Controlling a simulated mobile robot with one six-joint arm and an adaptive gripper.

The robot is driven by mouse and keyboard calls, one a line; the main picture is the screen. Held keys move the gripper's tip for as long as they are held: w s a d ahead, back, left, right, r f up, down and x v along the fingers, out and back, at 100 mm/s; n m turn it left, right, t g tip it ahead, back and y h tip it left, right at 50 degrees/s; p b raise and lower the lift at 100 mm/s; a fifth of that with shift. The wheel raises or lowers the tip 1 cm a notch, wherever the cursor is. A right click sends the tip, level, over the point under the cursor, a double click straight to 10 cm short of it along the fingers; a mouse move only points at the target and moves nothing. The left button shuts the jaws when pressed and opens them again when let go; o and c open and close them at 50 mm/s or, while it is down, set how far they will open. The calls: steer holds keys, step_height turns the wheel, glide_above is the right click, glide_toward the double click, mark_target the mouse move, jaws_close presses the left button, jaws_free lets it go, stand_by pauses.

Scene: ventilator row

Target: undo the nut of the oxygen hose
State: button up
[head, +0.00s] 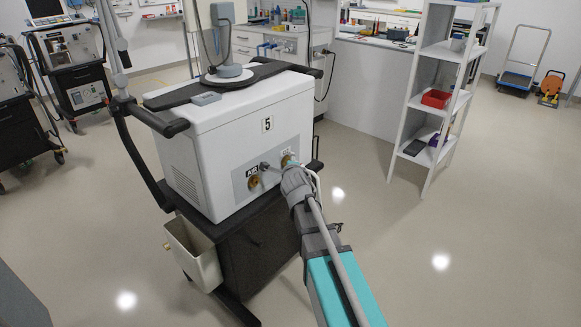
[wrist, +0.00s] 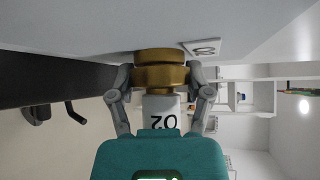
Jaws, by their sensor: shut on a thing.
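The brass nut (wrist: 160,77) of the oxygen hose sits against the white back panel in the wrist view. A white sleeve (wrist: 160,106) marked O2, upside down in this view, comes out of it between my fingers. My gripper (wrist: 161,80) is shut on the nut, one finger on each side. In the head view my gripper (head: 289,164) reaches the right-hand port of the white ventilator (head: 235,152) numbered 5. The gripper mostly hides the nut there. A pale hose (head: 316,178) curves beside my wrist.
A brass fitting (head: 254,183) by the AIR label is left of my gripper. The ventilator stands on a black cart (head: 262,262) with a beige bin (head: 192,255) at its side. A white shelf (head: 436,100) stands to the right, with clear floor between.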

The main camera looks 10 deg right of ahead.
steer(key=shift+n+t+b, duration=0.4)
steer(key=shift+b, duration=0.25)
stand_by(0.3)
steer(key=o, duration=1.2)
steer(key=shift+c, duration=0.2)
steer(key=shift+r+m+g+y+p, duration=0.1)
steer(key=shift+m+g+y+p, duration=0.2)
steer(key=shift+m+g+p, duration=1.1)
